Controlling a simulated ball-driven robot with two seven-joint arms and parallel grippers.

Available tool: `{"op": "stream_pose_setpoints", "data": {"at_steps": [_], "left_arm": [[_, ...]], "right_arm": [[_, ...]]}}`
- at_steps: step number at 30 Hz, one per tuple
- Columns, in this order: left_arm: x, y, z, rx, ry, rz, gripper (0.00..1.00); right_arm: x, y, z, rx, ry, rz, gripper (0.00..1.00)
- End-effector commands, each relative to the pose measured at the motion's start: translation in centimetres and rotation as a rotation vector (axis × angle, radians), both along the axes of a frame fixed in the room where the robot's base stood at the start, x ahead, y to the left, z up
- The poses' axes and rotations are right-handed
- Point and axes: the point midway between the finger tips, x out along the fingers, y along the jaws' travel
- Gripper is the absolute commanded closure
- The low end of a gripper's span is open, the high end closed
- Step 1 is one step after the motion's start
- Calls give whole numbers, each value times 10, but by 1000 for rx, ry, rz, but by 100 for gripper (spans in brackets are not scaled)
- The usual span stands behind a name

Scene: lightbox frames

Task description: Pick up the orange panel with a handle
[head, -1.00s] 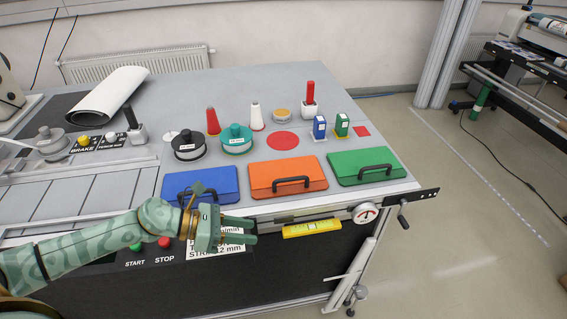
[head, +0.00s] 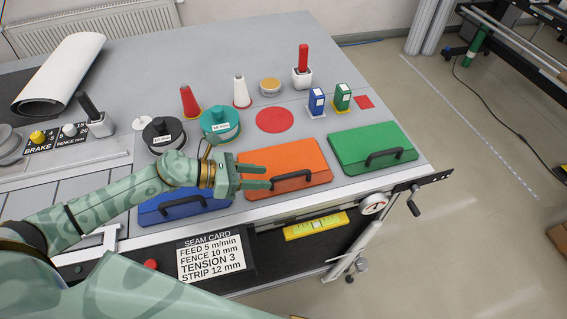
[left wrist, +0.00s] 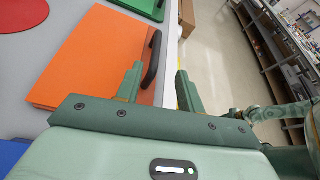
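The orange panel (head: 300,158) lies flat near the front edge of the table, between a blue and a green panel. Its black bar handle (head: 297,179) is along its front side. My left gripper (head: 269,177) is open and empty over the panel's left part, its fingers pointing right toward the handle. In the left wrist view, the orange panel (left wrist: 95,58) fills the left side. The black handle (left wrist: 152,60) shows just ahead of the open fingers (left wrist: 160,85), nearer the left finger. I cannot tell whether they touch. My right gripper is not in view.
The blue panel (head: 190,205) is partly under my left arm. The green panel (head: 371,148) is close on the right. Teal (head: 220,124) and black (head: 162,134) round weights and a red disc (head: 275,119) stand behind. A yellow level (head: 316,226) is below the table edge.

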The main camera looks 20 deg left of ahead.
Motion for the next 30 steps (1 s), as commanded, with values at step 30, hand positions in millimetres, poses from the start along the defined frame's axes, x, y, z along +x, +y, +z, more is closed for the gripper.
{"op": "stream_pose_setpoints", "data": {"at_steps": [30], "left_arm": [[50, -74, -32, 0, 1, 0, 87]], "right_arm": [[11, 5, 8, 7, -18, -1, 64]]}}
